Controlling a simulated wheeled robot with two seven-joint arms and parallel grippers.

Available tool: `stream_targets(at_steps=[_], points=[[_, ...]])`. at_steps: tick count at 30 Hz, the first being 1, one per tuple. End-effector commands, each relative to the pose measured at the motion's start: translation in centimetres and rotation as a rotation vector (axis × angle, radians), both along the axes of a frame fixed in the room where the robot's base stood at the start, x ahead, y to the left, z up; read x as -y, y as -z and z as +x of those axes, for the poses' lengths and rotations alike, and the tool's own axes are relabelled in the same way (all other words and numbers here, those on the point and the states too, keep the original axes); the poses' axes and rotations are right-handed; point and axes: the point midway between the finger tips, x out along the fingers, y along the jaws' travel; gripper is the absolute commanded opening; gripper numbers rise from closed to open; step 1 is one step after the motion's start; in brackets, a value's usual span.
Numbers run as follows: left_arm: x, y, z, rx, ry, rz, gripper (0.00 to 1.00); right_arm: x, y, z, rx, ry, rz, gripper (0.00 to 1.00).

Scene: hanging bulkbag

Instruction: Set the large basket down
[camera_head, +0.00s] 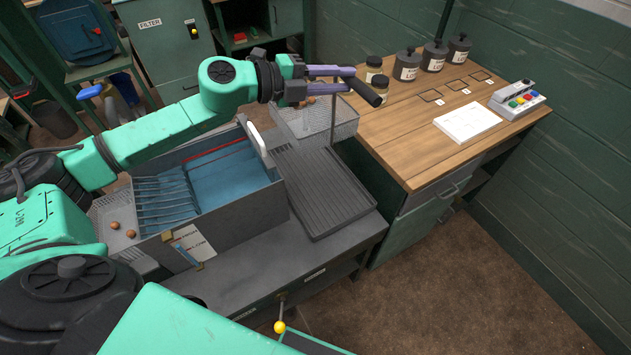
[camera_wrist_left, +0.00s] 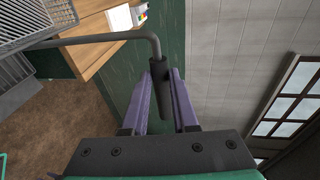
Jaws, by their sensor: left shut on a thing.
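The large basket (camera_head: 345,120) is a grey wire-mesh basket near the left edge of the wooden counter in the head view. A few brown round items lie in it, partly hidden by my arm. Its bent rod ends in a black handle (camera_head: 362,90). My left gripper (camera_head: 347,80) is shut on that handle. In the left wrist view, the black handle (camera_wrist_left: 159,88) sits between the purple fingers, and the basket mesh (camera_wrist_left: 40,22) shows at upper left. I cannot tell whether the basket touches the surface beneath. My right gripper is not in view.
A ribbed grey drain tray (camera_head: 320,190) lies beside a deep metal vat (camera_head: 225,180) with blue liquid. The wooden counter (camera_head: 400,130) carries jars, a white pad (camera_head: 468,122) and a button box (camera_head: 518,100).

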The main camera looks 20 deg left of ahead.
Motion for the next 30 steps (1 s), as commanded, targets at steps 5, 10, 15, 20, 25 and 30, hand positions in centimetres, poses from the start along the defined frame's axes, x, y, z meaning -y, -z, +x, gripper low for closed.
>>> stream_targets(at_steps=[5,10,15,20,25,30], points=[[0.0,1.9,0.0,0.001,0.001,-0.001,0.00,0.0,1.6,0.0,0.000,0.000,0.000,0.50],[0.1,5.6,0.0,-0.005,0.001,-0.003,0.00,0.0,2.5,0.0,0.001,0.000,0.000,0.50],[0.1,10.5,-0.1,-0.006,-0.001,-0.005,0.00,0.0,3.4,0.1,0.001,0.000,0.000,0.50],[0.1,15.0,0.0,-0.004,-0.001,-0.006,0.00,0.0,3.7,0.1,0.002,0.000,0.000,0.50],[0.0,17.3,0.0,0.001,0.000,-0.001,0.00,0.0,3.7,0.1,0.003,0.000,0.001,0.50],[0.0,20.3,0.0,-0.001,-0.001,-0.003,0.00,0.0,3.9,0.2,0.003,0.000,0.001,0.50]])
